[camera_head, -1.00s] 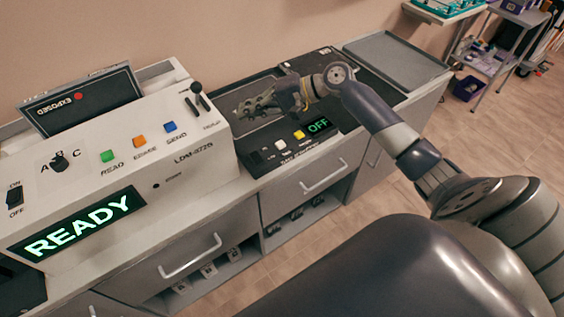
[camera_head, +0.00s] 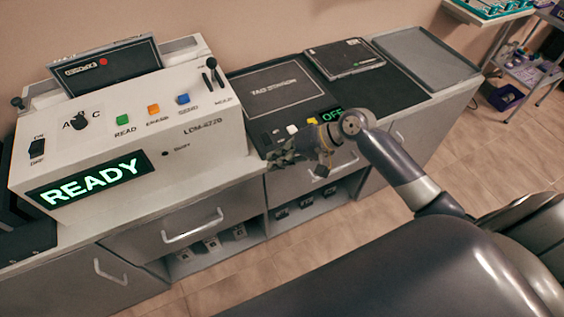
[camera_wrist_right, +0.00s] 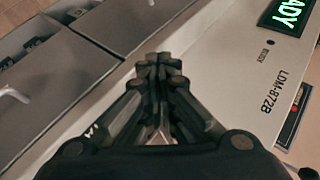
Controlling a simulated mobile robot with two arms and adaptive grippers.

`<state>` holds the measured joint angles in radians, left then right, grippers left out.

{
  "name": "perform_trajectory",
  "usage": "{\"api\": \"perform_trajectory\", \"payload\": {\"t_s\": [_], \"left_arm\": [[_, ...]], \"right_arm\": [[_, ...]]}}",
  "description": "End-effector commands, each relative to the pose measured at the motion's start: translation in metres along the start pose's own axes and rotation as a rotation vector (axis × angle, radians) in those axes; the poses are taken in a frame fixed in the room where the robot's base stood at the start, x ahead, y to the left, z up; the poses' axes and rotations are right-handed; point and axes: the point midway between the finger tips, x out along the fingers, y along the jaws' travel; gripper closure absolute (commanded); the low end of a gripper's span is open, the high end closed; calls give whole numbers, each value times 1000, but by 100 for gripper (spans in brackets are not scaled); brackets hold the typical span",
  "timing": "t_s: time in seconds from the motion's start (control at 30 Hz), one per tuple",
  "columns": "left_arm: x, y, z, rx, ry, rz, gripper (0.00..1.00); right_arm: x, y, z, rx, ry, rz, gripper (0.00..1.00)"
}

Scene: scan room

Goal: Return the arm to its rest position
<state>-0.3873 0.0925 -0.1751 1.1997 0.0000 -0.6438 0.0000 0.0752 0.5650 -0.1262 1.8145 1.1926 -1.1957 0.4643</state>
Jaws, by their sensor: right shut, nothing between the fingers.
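My right gripper (camera_head: 278,157) is in front of the counter's edge in the head view, beside the white reader's right end. Its fingers are shut and empty. In the right wrist view, the fingertips (camera_wrist_right: 160,62) meet in front of the white cabinet edge. My right arm (camera_head: 400,172) reaches in from the lower right and partly covers the black panel marked OFF. My left gripper does not show.
The white reader (camera_head: 130,125) with a green READY display (camera_head: 92,182) stands at left. A black pad (camera_head: 275,88) and a dark flat cassette (camera_head: 345,58) lie on the counter. A grey tray (camera_head: 425,58) is at right. Drawers with handles (camera_head: 192,228) are below.

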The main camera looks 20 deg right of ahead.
Motion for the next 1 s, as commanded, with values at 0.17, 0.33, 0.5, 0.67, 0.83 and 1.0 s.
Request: {"api": "perform_trajectory", "payload": {"t_s": [0.17, 0.33, 0.5, 0.67, 0.83, 1.0], "left_arm": [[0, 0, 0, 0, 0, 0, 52], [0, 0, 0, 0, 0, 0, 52], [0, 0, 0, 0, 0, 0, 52], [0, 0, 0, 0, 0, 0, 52], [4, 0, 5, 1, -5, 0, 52], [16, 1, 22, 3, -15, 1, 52]], "right_arm": [[2, 2, 5, -15, -3, 11, 100], [2, 2, 6, -16, -3, 12, 100], [2, 2, 6, -15, -3, 12, 100], [2, 2, 5, -15, -3, 12, 100], [15, 26, 4, 10, 19, 43, 100], [53, 109, 13, 57, 84, 171, 100]]}}
